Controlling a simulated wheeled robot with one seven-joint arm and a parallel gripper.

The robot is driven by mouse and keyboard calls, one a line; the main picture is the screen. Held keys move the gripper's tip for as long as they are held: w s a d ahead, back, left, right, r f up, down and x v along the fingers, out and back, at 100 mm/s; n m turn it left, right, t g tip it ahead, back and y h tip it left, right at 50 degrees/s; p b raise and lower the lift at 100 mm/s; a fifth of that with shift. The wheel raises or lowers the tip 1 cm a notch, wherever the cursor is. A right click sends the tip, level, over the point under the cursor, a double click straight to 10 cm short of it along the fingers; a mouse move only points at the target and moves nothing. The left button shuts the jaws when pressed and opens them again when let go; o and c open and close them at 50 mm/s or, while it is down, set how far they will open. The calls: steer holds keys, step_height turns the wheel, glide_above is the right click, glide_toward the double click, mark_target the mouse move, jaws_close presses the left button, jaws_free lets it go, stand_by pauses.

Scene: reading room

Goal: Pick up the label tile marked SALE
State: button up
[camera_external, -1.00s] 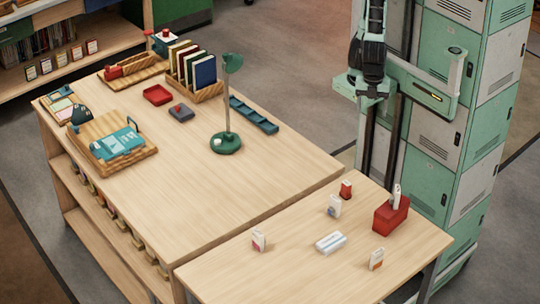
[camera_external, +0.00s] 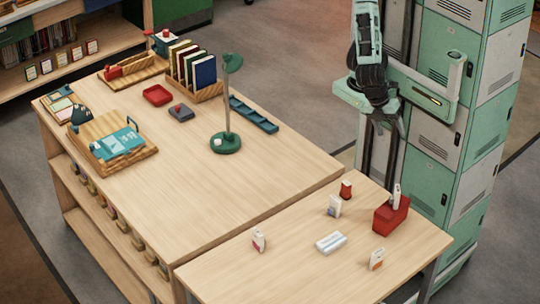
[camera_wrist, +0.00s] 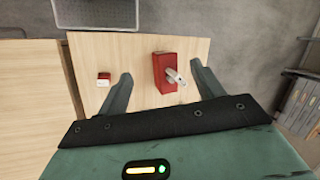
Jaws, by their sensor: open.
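Several small tiles stand on the near table: a white one with a pink mark (camera_external: 258,240), a white and grey one (camera_external: 334,206), one with an orange mark (camera_external: 376,260) and a small red one (camera_external: 346,190). Their lettering is too small to read, so I cannot tell which says SALE. The red one seems to show in the wrist view (camera_wrist: 103,80), left of my fingers. My gripper (camera_external: 385,127) is open and empty, above and behind this table's far edge. In the wrist view my gripper (camera_wrist: 162,72) points down over the table.
A red box (camera_external: 391,216) with a white item upright in it stands at the table's right; it shows between my fingers in the wrist view (camera_wrist: 159,84). A pale block (camera_external: 331,242) lies mid-table. A green lamp (camera_external: 226,142) stands on the larger table. Lockers (camera_external: 448,70) rise behind.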

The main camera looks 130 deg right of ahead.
steer(key=w+a+f+m+g+y+b, duration=0.1)
steer(key=w+a+m+y, duration=0.3)
steer(key=a+m, duration=0.15)
steer(key=w+a+m+g+y+b, duration=0.1)
steer(key=w+a+m+y+b, duration=0.1)
steer(key=w+a+m+y, duration=0.3)
steer(key=w+r+m+t+y+b, duration=0.2)
steer(key=w+r+m+t+y, duration=0.4)
steer(key=w+m, duration=0.65)
steer(key=n, duration=0.1)
glide_toward(378, 251)
steer(key=shift+d+r, duration=0.15)
steer(key=shift+d, duration=0.35)
steer(key=shift+d+r, duration=0.2)
steer(key=shift+d, duration=0.25)
steer(key=shift+s+a+f, duration=0.1)
steer(key=shift+a+f, duration=0.15)
steer(key=a, duration=0.3)
steer(key=a+p, duration=0.1)
steer(key=a, duration=0.3)
steer(key=a+p, duration=0.1)
steer(key=a, duration=0.3)
steer(key=shift+w+a, duration=0.2)
steer(key=shift+w, duration=0.05)
